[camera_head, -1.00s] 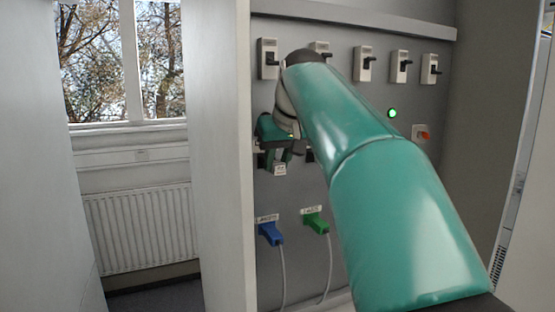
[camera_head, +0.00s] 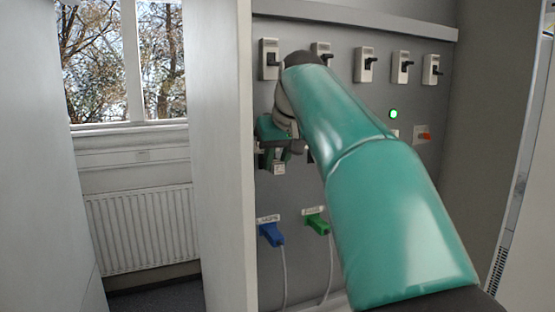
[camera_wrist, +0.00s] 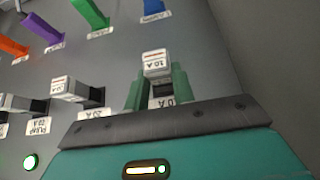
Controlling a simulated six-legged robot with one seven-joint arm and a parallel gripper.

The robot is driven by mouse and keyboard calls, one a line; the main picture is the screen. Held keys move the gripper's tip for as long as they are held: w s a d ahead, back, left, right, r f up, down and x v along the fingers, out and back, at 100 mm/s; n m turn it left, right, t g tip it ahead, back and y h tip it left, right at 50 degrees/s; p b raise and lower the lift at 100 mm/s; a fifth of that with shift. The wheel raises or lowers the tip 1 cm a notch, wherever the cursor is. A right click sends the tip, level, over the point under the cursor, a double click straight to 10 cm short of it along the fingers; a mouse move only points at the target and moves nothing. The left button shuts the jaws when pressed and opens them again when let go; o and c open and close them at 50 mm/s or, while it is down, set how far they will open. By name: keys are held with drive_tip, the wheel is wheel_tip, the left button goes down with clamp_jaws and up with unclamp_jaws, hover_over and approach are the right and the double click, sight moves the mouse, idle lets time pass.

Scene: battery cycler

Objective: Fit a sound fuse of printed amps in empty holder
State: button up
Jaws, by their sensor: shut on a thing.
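My gripper (camera_wrist: 157,90) has its green fingers on both sides of a pale fuse (camera_wrist: 156,62) whose top label seems to read 10 A. The fuse is between the fingers, close to the panel. A dark gap and a label (camera_wrist: 170,103), seemingly 10 A and upside down, show just below it. How far the fuse sits in a holder cannot be told. In the head view my gripper (camera_head: 273,152) is at the left of the panel, partly hidden by my arm. Another pale fuse (camera_wrist: 72,89) sits to the left in the wrist view, above a 20 A label (camera_wrist: 93,113).
A row of switches (camera_head: 365,64) runs along the panel's top. Blue (camera_head: 271,234) and green (camera_head: 317,223) plugs with hanging cables are below my gripper. A green lamp (camera_head: 393,114) is lit. A white wall edge (camera_head: 222,150) stands close on the left.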

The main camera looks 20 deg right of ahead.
drive_tip(key=shift+w, duration=0.25)
drive_tip(key=o, duration=1)
drive_tip(key=shift+s, duration=0.1)
drive_tip(key=v, duration=1.3)
drive_tip(key=shift+s+r, duration=0.1)
drive_tip(key=shift+r, duration=0.25)
drive_tip(key=shift+s, duration=0.1)
